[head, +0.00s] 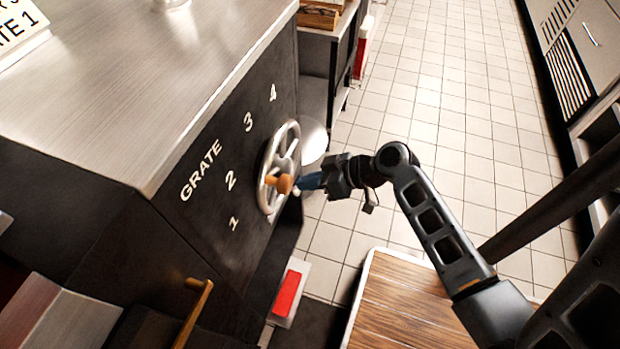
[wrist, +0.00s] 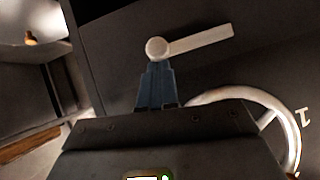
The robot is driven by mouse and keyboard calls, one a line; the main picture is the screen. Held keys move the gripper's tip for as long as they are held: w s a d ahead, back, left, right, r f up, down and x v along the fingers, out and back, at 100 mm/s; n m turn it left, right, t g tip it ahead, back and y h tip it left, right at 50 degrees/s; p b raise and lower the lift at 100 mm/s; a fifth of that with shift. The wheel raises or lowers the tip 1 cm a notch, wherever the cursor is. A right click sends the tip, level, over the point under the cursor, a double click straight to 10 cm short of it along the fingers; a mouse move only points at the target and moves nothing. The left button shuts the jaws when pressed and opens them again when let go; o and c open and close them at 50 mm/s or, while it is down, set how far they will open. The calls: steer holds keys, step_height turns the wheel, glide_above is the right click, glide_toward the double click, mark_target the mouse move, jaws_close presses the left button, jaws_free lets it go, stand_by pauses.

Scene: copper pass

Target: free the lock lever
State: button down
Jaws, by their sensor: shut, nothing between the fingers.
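The lock lever (wrist: 205,43) is a pale bar with a round hub at its left end, on the dark panel in the wrist view. The bar points right and slightly up. My gripper (wrist: 156,68) is shut and empty, its blue fingertips at the hub's lower edge; I cannot tell whether they touch. In the head view my gripper (head: 302,184) is beside the metal handwheel (head: 269,192) and its orange-brown knob (head: 285,184). The lever is mostly hidden there. The wheel's rim also shows in the wrist view (wrist: 290,125).
The dark panel (head: 205,215) carries the word GRATE and numbers 1 to 4 around the wheel. A steel counter (head: 130,75) is above it. A red-and-white object (head: 288,292) is low beside the panel. A wooden-topped surface (head: 400,310) is below my arm. Tiled floor (head: 430,100) lies open beyond.

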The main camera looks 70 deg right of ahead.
steer(key=shift+d+f+m+y, duration=0.15)
steer(key=shift+f+m+y, duration=0.15)
steer(key=shift+y, duration=0.1)
steer(key=shift+f, duration=0.1)
step_height(320, 180, down, 8)
steer(key=a+m+t+y+b, duration=0.1)
steer(key=m+y+b, duration=0.3)
steer(key=m+y, duration=0.1)
steer(key=shift+f+y, duration=0.15)
steer(key=shift+y, duration=0.15)
stand_by(0.3)
stand_by(0.6)
